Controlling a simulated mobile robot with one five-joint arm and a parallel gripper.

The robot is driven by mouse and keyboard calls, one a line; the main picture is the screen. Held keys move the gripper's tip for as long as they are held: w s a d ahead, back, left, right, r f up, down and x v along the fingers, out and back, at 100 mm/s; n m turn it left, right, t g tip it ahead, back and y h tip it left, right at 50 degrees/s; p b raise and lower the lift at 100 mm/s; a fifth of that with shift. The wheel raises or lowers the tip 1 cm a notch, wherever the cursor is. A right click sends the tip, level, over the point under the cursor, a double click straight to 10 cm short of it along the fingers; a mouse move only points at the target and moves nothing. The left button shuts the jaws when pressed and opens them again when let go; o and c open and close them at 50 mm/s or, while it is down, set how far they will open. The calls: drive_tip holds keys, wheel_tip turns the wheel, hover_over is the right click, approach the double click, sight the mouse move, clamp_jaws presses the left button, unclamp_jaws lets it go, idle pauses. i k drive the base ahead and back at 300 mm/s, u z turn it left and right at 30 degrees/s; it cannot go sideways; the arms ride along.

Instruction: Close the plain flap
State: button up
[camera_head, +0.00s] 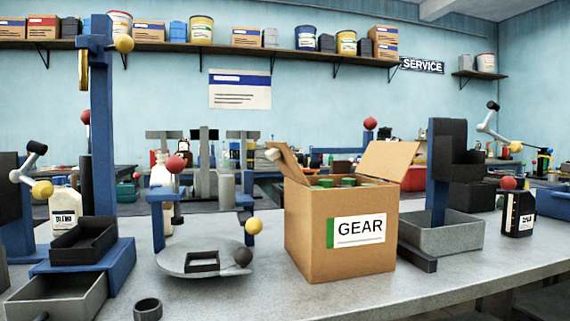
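An open brown cardboard box (305,240) stands on the grey bench, with a white GEAR label on its front. Its right flap (388,160) is raised, leans outward and looks plain. Its left flap (290,161) is also raised, seen nearly edge-on, with a cream rounded piece (272,154) at its upper end. Several green-topped things (348,182) show inside the box between the flaps. My gripper is not in view.
A round grey plate stand (185,262) with ball knobs stands left of the box. A grey tray (450,238) with a blue post stands close on its right. A black bottle (518,215) stands farther right. The bench front below the box is bare.

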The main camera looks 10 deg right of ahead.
sight(280, 152)
drive_tip(key=k, duration=1)
